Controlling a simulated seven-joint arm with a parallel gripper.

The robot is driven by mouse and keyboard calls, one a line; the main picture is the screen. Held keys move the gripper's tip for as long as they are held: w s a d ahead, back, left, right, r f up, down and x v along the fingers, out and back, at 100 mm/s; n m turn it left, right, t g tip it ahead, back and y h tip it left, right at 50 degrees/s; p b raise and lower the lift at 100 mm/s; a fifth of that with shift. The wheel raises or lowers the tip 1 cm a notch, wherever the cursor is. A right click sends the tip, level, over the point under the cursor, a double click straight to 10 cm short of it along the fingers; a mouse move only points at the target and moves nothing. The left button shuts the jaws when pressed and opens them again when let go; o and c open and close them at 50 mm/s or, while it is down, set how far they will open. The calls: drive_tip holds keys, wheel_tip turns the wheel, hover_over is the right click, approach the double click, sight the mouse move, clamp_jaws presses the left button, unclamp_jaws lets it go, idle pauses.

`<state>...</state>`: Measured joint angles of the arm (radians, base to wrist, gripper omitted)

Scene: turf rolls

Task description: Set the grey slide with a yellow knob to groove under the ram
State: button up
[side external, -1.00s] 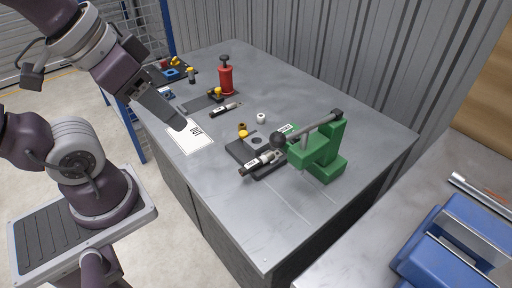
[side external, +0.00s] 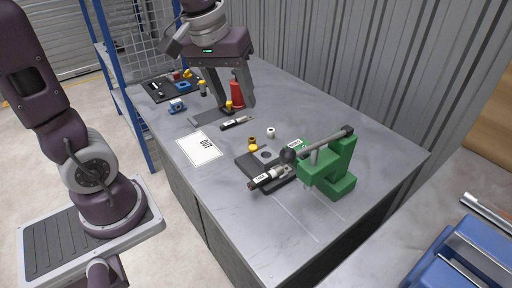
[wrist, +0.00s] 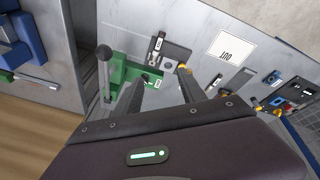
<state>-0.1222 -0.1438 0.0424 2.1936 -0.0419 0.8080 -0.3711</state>
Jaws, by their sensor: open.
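A green press (side external: 330,170) stands on the steel table, with a ball-ended lever bar over it; it also shows in the wrist view (wrist: 122,72). A dark grey slide plate (side external: 245,158) with a round hole reaches out at its left. A yellow knob-like piece (side external: 253,146) shows at the plate's edge; the wrist view shows it too (wrist: 187,70). I cannot tell which position lies under the ram, as press and lever cover it. My gripper (side external: 235,107) is open and empty, raised over the table's back part; its fingers also show in the wrist view (wrist: 163,76).
A black labelled tool (side external: 268,177) lies at the press's front left; another (side external: 236,123) lies farther back. A red cylinder (side external: 237,92) stands behind my fingers. A white OUT card (side external: 199,148), white ring (side external: 270,132) and dark tray (side external: 160,92) are around. The front table is clear.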

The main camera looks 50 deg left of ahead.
drive_tip(key=w+a+f+n+g, duration=0.1)
drive_tip(key=w+a+f+n, duration=0.2)
drive_tip(key=w+f, duration=0.15)
drive_tip(key=n+g, duration=0.2)
drive_tip(key=n, duration=0.3)
hover_over(253, 147)
wheel_tip(253, 147, down, 14)
drive_tip(key=shift+r, duration=0.25)
drive_tip(key=shift+n, duration=0.3)
wheel_tip(253, 147, down, 8)
drive_tip(key=shift+a+r, duration=0.1)
drive_tip(key=shift+r, duration=0.05)
drive_tip(key=shift+c, duration=0.2)
clamp_jaws()
drive_tip(key=shift+r, duration=0.1)
